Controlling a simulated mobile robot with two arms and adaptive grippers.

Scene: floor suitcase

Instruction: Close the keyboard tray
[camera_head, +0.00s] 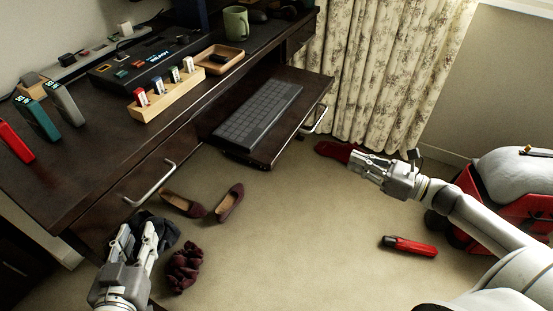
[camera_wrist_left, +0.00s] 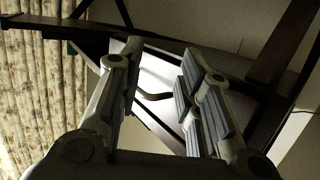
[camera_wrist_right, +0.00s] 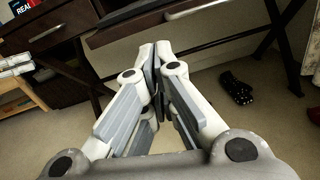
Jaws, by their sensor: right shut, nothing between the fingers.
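The dark wooden keyboard tray (camera_head: 318,88) is pulled out from under the desk, with a black keyboard (camera_head: 262,112) lying on it. A silver bar handle (camera_head: 316,121) is on its front edge. In the right wrist view the tray's front (camera_wrist_right: 130,30) and its handle (camera_wrist_right: 198,10) show just beyond the fingertips. My right gripper (camera_head: 355,162) is shut and empty, in front of and below the tray's right end; I cannot tell whether it touches. My left gripper (camera_head: 139,232) is open and empty, low before the desk's left drawer, fingers apart in the left wrist view (camera_wrist_left: 165,75).
The desk (camera_head: 100,145) carries a wooden block holder (camera_head: 168,95), a small tray (camera_head: 219,60) and a green mug (camera_head: 236,23). Its left drawer has a handle (camera_head: 150,184). Shoes (camera_head: 229,202), dark red cloth (camera_head: 184,266), a red tool (camera_head: 408,246) and a red suitcase (camera_head: 500,215) are on the floor.

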